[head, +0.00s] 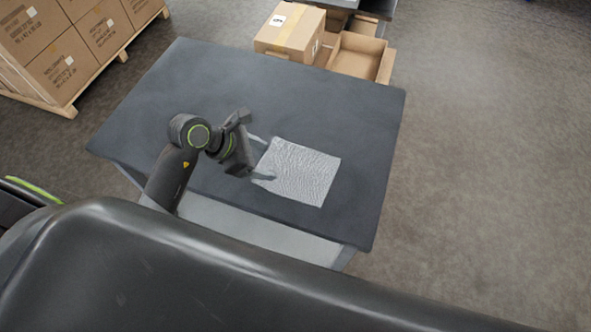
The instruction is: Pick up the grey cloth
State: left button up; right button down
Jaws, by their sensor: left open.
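The grey cloth (305,172) lies flat on the dark table, right of the table's middle and towards its near edge. It is light grey, wrinkled and roughly square. My left gripper (262,160) is open at the cloth's left edge, with its fingers pointing right. The lower fingertip overlaps the cloth's left edge in the picture; I cannot tell whether it touches. Nothing is visible between the fingers but table and cloth edge. My right gripper is not in view.
The dark table (340,105) is otherwise bare, with free room behind the cloth. Beyond its far edge are a closed cardboard box (287,32) and an open one (358,57). Stacked cartons (65,45) on a pallet stand at the far left.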

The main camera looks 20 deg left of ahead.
pick_arm(q)
jog(key=b, duration=0.5)
send_near(297, 171)
jog(key=x, duration=0.4)
jog(key=shift+d+f, duration=0.1)
jog(key=shift+f, duration=0.25)
jog(key=shift+w+d+f+b, duration=0.35)
jog(key=shift+d+f+b, duration=0.15)
jog(key=shift+b, duration=0.25)
grip_shut()
notch_tip(297, 171, up, 12)
jog(key=p, duration=0.9)
